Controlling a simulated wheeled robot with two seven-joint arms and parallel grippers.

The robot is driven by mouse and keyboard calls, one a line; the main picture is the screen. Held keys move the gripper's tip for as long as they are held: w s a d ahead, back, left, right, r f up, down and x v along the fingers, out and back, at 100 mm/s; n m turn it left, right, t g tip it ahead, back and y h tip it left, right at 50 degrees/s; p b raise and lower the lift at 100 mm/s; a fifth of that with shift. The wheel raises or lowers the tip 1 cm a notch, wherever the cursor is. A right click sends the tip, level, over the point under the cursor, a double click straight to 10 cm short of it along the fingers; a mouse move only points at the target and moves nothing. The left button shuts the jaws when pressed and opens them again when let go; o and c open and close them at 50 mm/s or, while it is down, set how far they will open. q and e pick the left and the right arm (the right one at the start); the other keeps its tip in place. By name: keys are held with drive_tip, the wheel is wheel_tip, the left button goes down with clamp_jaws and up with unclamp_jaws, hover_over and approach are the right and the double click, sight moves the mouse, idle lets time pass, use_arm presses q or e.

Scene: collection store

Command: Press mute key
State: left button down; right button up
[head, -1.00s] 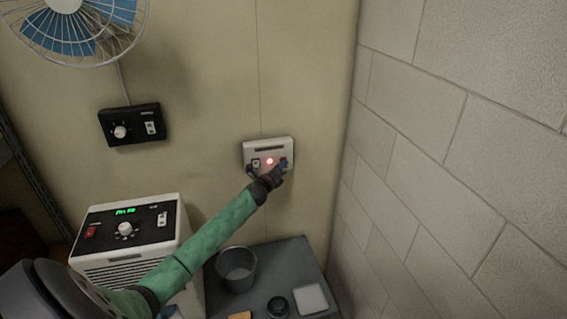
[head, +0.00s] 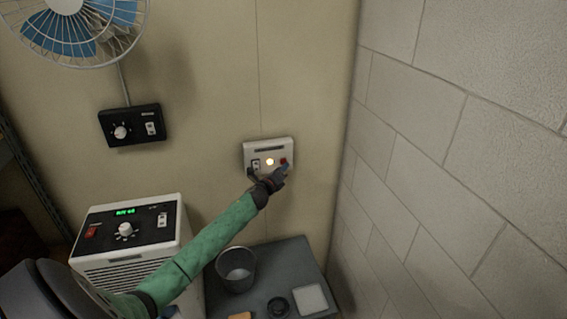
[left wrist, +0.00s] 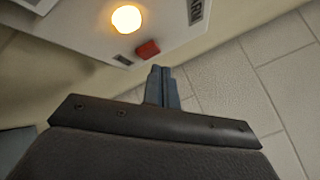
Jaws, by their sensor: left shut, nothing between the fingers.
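A white alarm panel (head: 252,149) is fixed to the beige wall. It carries a black-framed switch (head: 256,163) on the left, a round lamp (head: 270,162) glowing yellow-white in the middle and a red key (head: 283,161) on the right. The lamp (left wrist: 127,18) and the red key (left wrist: 148,49) also show in the left wrist view. My left gripper (head: 285,170) is shut and empty, just below the red key. In the left wrist view its closed fingertips (left wrist: 160,72) are a little below the key, with a small gap visible. My right gripper is not in view.
A black control box (head: 133,138) and a blue-bladed fan (head: 75,25) are on the wall to the left. A white dehumidifier-like unit (head: 95,222) stands below. A dark table (head: 290,262) holds a bucket (head: 236,268). A block wall (head: 450,170) bounds the right.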

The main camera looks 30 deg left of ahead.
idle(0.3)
use_arm(q)
drive_tip(key=shift+s+d+p, duration=0.4)
drive_tip(key=shift+s+d, duration=1.25)
drive_tip(key=shift+d, duration=0.25)
